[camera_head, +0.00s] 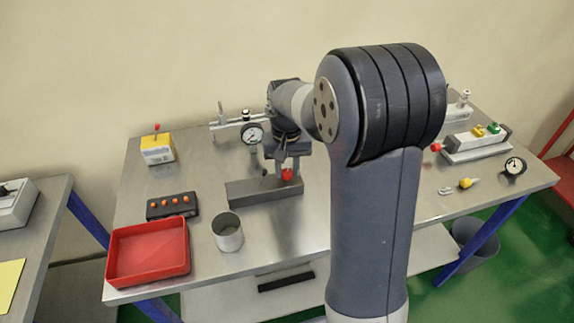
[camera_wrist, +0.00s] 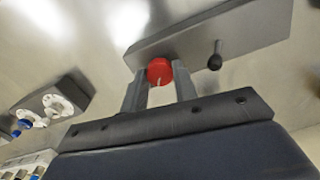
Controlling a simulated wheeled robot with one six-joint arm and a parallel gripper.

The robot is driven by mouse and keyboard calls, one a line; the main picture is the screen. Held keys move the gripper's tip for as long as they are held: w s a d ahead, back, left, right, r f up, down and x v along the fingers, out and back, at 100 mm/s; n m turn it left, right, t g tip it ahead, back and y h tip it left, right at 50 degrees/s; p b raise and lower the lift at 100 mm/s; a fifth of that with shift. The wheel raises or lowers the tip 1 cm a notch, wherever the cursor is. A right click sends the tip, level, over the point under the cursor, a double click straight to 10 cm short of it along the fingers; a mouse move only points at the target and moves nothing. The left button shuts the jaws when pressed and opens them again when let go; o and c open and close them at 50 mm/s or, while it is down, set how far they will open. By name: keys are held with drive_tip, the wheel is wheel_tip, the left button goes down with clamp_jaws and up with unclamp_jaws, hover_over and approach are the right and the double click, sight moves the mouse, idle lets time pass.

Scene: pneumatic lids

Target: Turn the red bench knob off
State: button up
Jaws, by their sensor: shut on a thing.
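The red bench knob (camera_head: 288,174) sits on a long grey block (camera_head: 243,192) on the metal bench. In the wrist view the round red knob (camera_wrist: 159,71) has a pale pointer line on its face, and the grey block (camera_wrist: 240,35) lies behind it. My gripper (camera_wrist: 160,80) has its two fingers on either side of the knob and is shut on it. In the head view my gripper (camera_head: 286,165) reaches down onto the knob from above. A dark ball-ended lever (camera_wrist: 215,61) stands on the same block beside the knob.
On the bench (camera_head: 290,245) are a red tray (camera_head: 148,272), a grey cup (camera_head: 228,238), a black box with orange buttons (camera_head: 172,206) and a yellow-white box (camera_head: 157,149). A gauge (camera_head: 253,135) stands close behind my gripper. Another gauge (camera_head: 514,167) lies at the right.

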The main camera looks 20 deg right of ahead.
sight(287, 172)
drive_tip(key=shift+m, duration=1.1)
drive_tip(key=o, duration=1)
drive_tip(key=shift+c, duration=0.2)
drive_tip(key=shift+r, duration=0.1)
wheel_tip(287, 172, up, 11)
drive_tip(key=shift+f, duration=0.2)
